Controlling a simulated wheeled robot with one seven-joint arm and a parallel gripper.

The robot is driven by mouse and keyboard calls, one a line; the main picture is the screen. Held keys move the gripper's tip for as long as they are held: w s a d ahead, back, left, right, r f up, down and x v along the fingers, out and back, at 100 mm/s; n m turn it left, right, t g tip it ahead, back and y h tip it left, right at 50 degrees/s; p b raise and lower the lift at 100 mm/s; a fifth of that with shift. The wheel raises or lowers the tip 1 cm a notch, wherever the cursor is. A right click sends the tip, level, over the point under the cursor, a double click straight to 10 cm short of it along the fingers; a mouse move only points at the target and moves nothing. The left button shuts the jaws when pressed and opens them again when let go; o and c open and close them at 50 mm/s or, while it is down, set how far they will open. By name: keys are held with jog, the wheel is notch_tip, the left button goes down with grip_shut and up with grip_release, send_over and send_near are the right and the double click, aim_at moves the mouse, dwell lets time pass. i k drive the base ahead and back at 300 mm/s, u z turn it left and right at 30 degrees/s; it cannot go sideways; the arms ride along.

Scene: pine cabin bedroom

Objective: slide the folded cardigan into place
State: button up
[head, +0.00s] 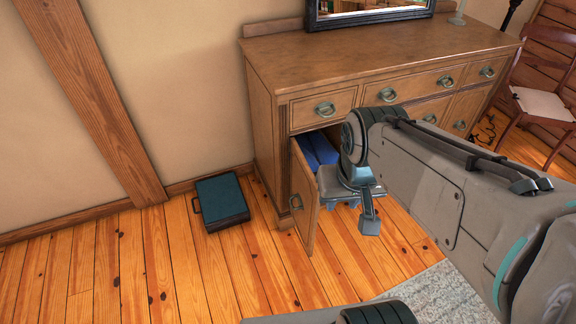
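A blue folded cloth (322,149), which looks like the cardigan, shows inside the lower left compartment of the wooden dresser (270,120). Its right side is hidden behind my arm, and I cannot tell how far in it sits. The compartment's door (304,195) stands swung open toward me. My gripper (350,208) is in front of the opening, just right of the door and below the cloth. One finger points down, but the wrist hides much of the rest. I cannot tell whether it touches or holds anything.
A dark teal case (221,201) with a handle lies on the floor left of the dresser. A chair (545,95) stands at the far right. A grey rug (440,295) lies at the front. The plank floor at left is clear.

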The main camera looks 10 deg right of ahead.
aim_at(318, 152)
jog(key=i, duration=0.3)
jog(key=z, duration=0.15)
jog(key=k, duration=1.3)
jog(key=z, duration=0.75)
jog(key=i, duration=1.45)
jog(key=u, duration=0.7)
jog(key=i, duration=0.75)
jog(key=u, duration=0.7)
